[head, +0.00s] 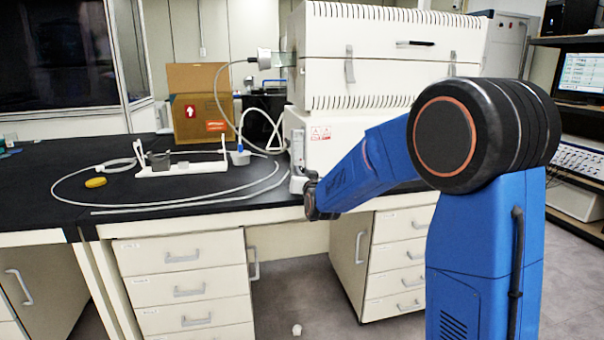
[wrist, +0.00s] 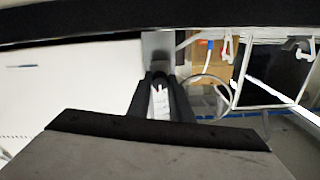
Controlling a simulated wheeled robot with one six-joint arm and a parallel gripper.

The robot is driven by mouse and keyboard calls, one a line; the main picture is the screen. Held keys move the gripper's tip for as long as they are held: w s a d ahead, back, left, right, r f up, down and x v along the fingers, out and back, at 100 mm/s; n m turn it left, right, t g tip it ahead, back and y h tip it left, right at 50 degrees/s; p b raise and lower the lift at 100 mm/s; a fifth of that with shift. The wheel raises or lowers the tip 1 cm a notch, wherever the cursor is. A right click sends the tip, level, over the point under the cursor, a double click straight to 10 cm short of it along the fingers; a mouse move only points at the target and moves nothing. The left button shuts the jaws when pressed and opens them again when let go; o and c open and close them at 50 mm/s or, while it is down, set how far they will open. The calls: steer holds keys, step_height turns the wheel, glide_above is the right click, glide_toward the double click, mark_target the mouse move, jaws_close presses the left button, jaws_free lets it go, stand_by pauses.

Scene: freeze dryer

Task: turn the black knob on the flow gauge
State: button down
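In the head view, a small pale fitting, which may be the flow gauge (head: 297,160), stands at the left front edge of the white freeze dryer (head: 345,72). My arm reaches down and left to it. In the wrist view, my gripper (wrist: 158,78) shows two dark fingers, with a white, marked surface visible between them. A grey upright strip (wrist: 157,50) lies just beyond the fingertips. The black knob cannot be made out in either view. Whether the fingers touch or hold it is hidden.
On the black bench lie a white stand (head: 180,170), a yellow oval item (head: 96,183) and a looping pale hose (head: 62,188). A cardboard box (head: 198,118) stands behind. The bench front left of my gripper is mostly clear.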

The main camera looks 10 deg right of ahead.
steer(key=shift+m, duration=0.4)
steer(key=m, duration=0.5)
steer(key=shift+m, duration=0.3)
steer(key=m, duration=1)
steer(key=shift+f+m, duration=0.1)
steer(key=shift+m, duration=2.4)
steer(key=c, duration=1.6)
jaws_free()
